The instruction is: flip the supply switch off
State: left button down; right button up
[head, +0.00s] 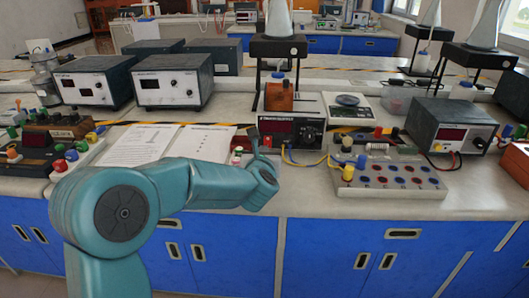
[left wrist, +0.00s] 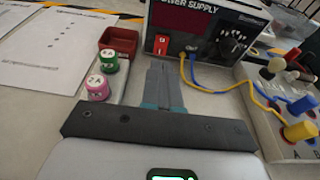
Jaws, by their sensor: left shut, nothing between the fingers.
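The power supply (head: 312,134) is a dark box with a red display and a black knob, standing on the bench. It also shows in the left wrist view (left wrist: 205,18). Its supply switch (left wrist: 162,44) is a small red rocker low on the left of the front panel. Which way the rocker is tilted is too small to tell. My left gripper (left wrist: 160,72) is shut and empty, its fingertips just in front of the switch, apparently short of touching it. In the head view my left gripper (head: 254,134) is at the supply's left side. My right gripper is not in view.
Blue and yellow cables (left wrist: 193,74) run from the supply's front to the terminal board (head: 400,179) at right. Green and pink knobbed pieces (left wrist: 98,84) and a small red tray (left wrist: 119,39) stand left of my fingers. Paper sheets (head: 140,144) lie flat at left.

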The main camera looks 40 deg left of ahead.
pick_arm(q)
jog(key=shift+r+v, duration=0.25)
jog(key=shift+v, duration=1.2)
jog(key=shift+w, duration=0.1)
